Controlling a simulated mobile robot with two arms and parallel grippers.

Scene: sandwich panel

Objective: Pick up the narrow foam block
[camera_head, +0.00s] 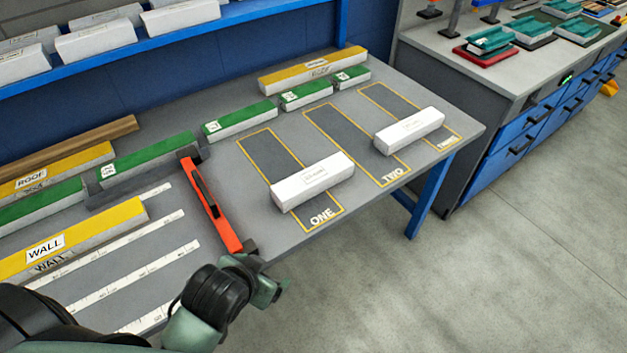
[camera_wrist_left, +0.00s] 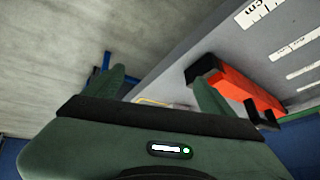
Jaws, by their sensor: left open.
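I cannot tell which block is the narrow one; green-topped blocks (camera_head: 240,120) and yellow-topped blocks (camera_head: 70,240) lie there too. My left gripper (camera_head: 268,288) is past the table's front edge, below and left of the zone ONE block, and apart from it. In the left wrist view its fingers (camera_wrist_left: 160,92) are spread with nothing between them. My right gripper is not in view.
White ruler strips (camera_head: 135,270) lie at left. A blue shelf (camera_head: 190,40) holds white blocks above. Open floor lies right.

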